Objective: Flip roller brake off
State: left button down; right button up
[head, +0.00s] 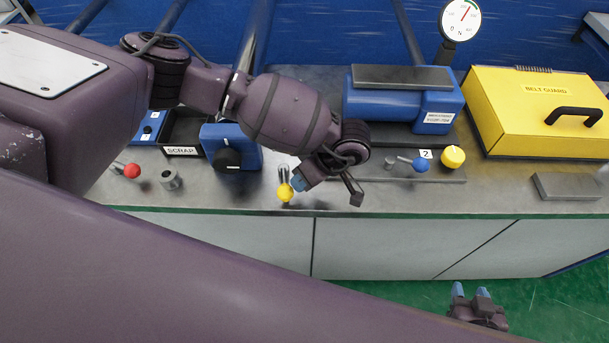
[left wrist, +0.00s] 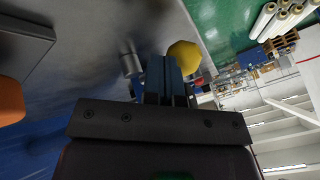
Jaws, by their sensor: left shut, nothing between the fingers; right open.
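A lever with a yellow ball knob (head: 285,192) stands near the bench's front edge. My left gripper (head: 298,184) is shut and empty right beside this knob. In the left wrist view the blue fingertips (left wrist: 162,75) show close to the yellow knob (left wrist: 184,56); whether they touch it I cannot tell. A red-knobbed lever (head: 132,171) is at the left and a blue-knobbed lever (head: 420,164) at the right, by a label "2". No readable label marks which one is the roller brake. My right gripper (head: 472,298) is open and empty, low in front of the bench.
A blue box with a black dial (head: 230,158) and a scrap tray (head: 183,152) stand behind the lever. A blue motor-like block (head: 404,112), a yellow button (head: 453,157) and a yellow belt guard (head: 510,125) are to the right. The front strip of the bench is mostly clear.

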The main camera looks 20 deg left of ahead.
pick_arm(q)
jog(key=shift+s+a+f+m+t+b, duration=0.15)
jog(key=shift+s+a+m+t+b, duration=0.25)
jog(key=shift+s+a+m+b, duration=0.15)
jog(key=shift+s+m+b, duration=0.15)
jog(key=shift+m+b, duration=0.2)
